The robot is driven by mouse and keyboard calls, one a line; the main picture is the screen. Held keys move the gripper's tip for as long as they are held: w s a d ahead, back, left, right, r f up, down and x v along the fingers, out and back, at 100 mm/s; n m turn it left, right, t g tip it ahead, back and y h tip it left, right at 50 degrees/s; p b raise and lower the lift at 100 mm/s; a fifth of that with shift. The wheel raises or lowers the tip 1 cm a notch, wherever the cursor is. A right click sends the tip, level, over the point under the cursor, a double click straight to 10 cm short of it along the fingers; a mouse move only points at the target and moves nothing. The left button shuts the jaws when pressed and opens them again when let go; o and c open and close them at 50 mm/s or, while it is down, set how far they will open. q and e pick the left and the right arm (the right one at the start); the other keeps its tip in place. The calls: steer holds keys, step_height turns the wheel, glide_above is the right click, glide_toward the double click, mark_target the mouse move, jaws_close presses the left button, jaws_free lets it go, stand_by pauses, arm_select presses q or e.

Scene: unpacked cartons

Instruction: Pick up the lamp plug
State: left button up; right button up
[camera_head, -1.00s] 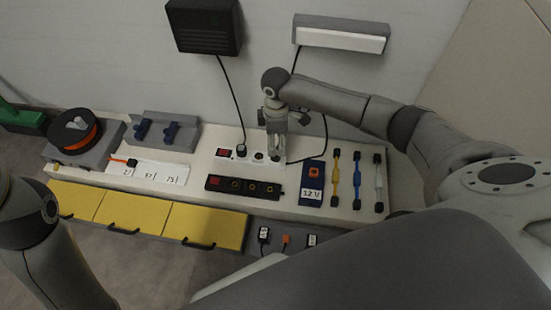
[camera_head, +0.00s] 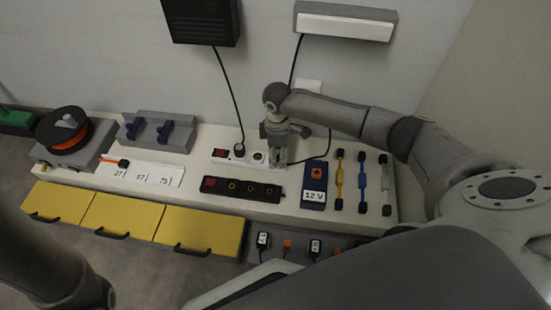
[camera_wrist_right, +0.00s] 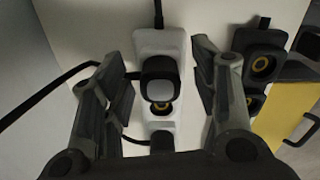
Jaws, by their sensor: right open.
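The lamp plug (camera_wrist_right: 158,78) is black with a pale top face. In the right wrist view it sits in a socket of the white power strip (camera_wrist_right: 147,42), and its black cable runs off to the left. My right gripper (camera_wrist_right: 165,90) is open, with one finger on each side of the plug and visible gaps. In the head view my right gripper (camera_head: 278,161) is over the right end of the white power strip (camera_head: 220,156) and hides the plug. The lamp (camera_head: 345,22) is a white bar on the wall. My left gripper is out of view.
A second plug (camera_head: 239,150) stands in the same strip, with an empty socket (camera_wrist_right: 160,107) between. A dark socket strip (camera_head: 243,190) lies in front. A blue 12 V box (camera_head: 314,184) and several coloured cables are to the right. Yellow drawers (camera_head: 123,217) are below the bench.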

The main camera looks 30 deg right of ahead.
steer(key=c, duration=1.2)
